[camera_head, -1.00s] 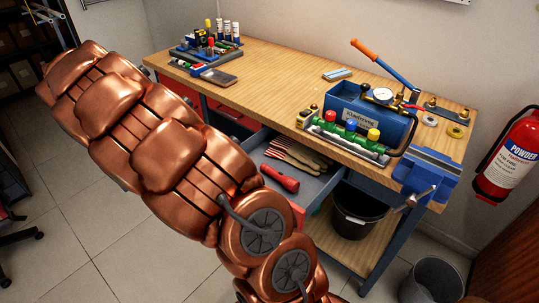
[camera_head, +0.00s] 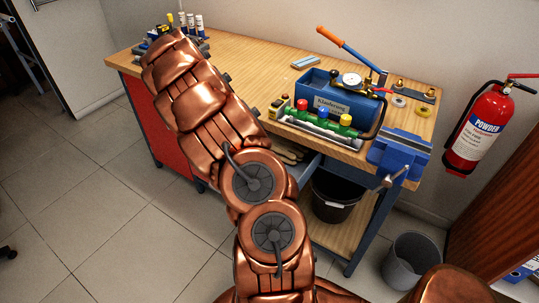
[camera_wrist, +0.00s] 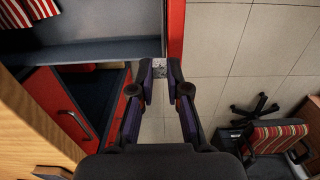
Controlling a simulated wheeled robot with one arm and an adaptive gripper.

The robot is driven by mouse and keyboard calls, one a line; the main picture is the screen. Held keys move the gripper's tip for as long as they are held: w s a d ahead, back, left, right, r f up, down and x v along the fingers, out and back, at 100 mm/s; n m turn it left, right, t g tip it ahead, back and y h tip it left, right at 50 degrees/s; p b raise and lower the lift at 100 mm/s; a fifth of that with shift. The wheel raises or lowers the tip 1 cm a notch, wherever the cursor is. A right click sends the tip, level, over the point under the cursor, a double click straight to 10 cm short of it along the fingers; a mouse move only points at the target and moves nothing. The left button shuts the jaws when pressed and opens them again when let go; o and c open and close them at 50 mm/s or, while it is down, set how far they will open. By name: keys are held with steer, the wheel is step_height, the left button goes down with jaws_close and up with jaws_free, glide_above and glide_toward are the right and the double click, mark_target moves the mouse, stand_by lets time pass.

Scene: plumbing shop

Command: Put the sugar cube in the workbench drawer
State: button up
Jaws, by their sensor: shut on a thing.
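The open workbench drawer (camera_head: 309,168) shows in the head view below the bench top, largely hidden behind my arm. In the wrist view, its grey interior (camera_wrist: 95,54) is at upper left and its red front (camera_wrist: 176,28) is at top centre. My gripper (camera_wrist: 161,74) is shut on a small pale speckled block, which looks like the sugar cube (camera_wrist: 158,69). The cube shows between the fingertips, close to the lower end of the drawer front in the picture; I cannot tell the height gap. My gripper is hidden in the head view.
Red-striped gloves (camera_wrist: 45,14) lie in the drawer. A red panel with a handle (camera_wrist: 58,98) is beside it. A chair (camera_wrist: 275,140) stands on the floor at right.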

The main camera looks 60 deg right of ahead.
steer(key=s+d+f, duration=0.1)
steer(key=d+f, duration=0.1)
steer(key=s+d+f+p, duration=0.1)
steer(key=d+f, duration=0.1)
steer(key=s+d+f, duration=0.1)
steer(key=d+f, duration=0.1)
steer(key=shift+s+d+f+p, duration=0.1)
steer(key=shift+s+f+p, duration=0.1)
steer(key=shift+s+p, duration=0.2)
steer(key=shift+w+f+p, duration=0.15)
steer(key=shift+f+p, duration=0.5)
steer(key=shift+f, duration=1.9)
steer(key=shift+f, duration=0.2)
steer(key=o, duration=0.6)
steer(key=shift+o, duration=0.2)
steer(key=shift+r, duration=0.1)
